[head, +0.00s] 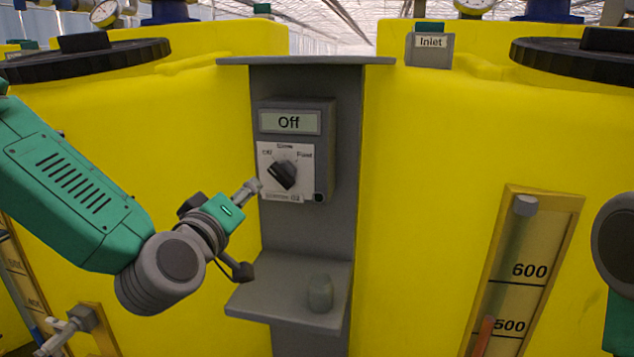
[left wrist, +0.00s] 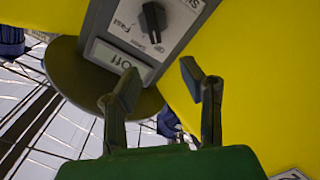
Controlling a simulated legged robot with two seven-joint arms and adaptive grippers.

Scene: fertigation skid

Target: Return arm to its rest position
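My left arm (head: 75,190) comes in from the left, in front of the yellow tank. My left gripper (head: 247,230) is in front of the grey column, below and left of the control box (head: 325,150). Its two fingers are apart with nothing between them; they also show spread in the left wrist view (left wrist: 160,82). The box's display (head: 290,122) reads "Off". Its black knob (head: 283,175) has Off, Slow and Fast marks and appears turned toward Off. The gripper appears clear of the knob. My right gripper is not visible; only part of my right arm (head: 615,240) shows at the right edge.
A grey shelf (head: 250,300) with a small grey-green object (head: 320,294) juts out below the box. Yellow tanks (head: 440,150) flank the column (head: 300,235). A level gauge (head: 520,280) stands at right, and an "Inlet" box (head: 430,48) sits on the right tank.

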